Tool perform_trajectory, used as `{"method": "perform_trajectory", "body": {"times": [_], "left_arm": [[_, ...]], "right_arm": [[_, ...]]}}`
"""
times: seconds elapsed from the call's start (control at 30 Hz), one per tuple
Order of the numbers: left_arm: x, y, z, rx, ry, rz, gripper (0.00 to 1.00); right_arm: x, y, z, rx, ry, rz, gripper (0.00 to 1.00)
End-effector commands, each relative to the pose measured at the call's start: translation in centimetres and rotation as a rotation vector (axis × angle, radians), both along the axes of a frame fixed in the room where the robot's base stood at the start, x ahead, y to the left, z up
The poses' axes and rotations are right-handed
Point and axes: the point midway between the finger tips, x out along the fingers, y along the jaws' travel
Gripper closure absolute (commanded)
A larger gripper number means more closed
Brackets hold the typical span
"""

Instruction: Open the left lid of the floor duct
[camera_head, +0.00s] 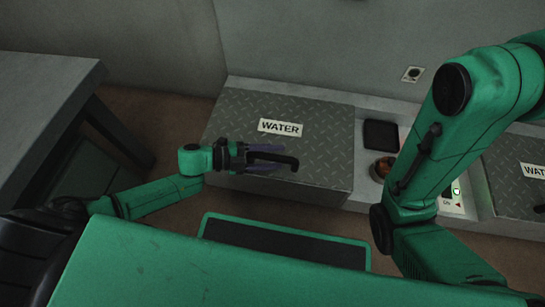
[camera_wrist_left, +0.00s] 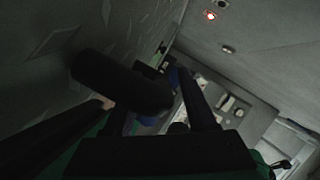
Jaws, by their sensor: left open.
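The left lid (camera_head: 320,115) of the floor duct is a grey diamond-plate panel with a white WATER label. It lies flat and looks shut. Its black bar handle (camera_head: 287,160) sits near the front edge, and a thick dark bar that looks like this handle (camera_wrist_left: 120,85) crosses the left wrist view. My left gripper (camera_head: 265,159) is open at the front of this lid, its two purple-tipped fingers on either side of the handle. Whether they touch it, I cannot tell. My right arm crosses the right side of the head view; its gripper does not show.
A second lid (camera_head: 515,155) with a WATER label is at the far right. Between the lids are a black square panel (camera_head: 381,135) and a round orange-brown item (camera_head: 384,167). A grey table (camera_head: 45,100) stands at left. A wall with a socket (camera_head: 413,74) is behind.

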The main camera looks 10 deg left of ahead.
Motion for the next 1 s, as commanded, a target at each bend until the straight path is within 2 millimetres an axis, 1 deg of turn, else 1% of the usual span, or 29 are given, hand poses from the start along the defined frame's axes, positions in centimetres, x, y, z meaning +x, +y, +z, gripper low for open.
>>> {"method": "perform_trajectory", "body": {"times": [0.1,0.17,0.2,0.23,0.27,1.0], "left_arm": [[0.00,0.03,0.06,0.000,0.000,0.000,0.43],[0.00,0.04,0.06,0.000,0.000,0.000,0.66],[0.00,0.05,0.06,0.000,0.000,0.000,0.81],[0.00,0.05,0.05,0.000,0.000,0.000,0.93],[0.00,0.05,0.05,0.000,0.000,0.000,1.00],[0.00,0.11,0.02,0.001,0.000,0.001,1.00]], "right_arm": [[0.02,-0.01,0.04,0.000,0.001,0.000,0.50],[0.02,0.00,0.04,0.000,0.001,0.000,0.50],[0.03,0.00,0.03,0.000,0.001,0.000,0.50],[0.02,0.00,0.03,0.000,0.001,0.000,0.50],[0.02,0.00,0.03,0.001,0.001,0.000,0.50],[0.00,-0.01,0.01,0.001,0.000,0.000,0.50]]}}
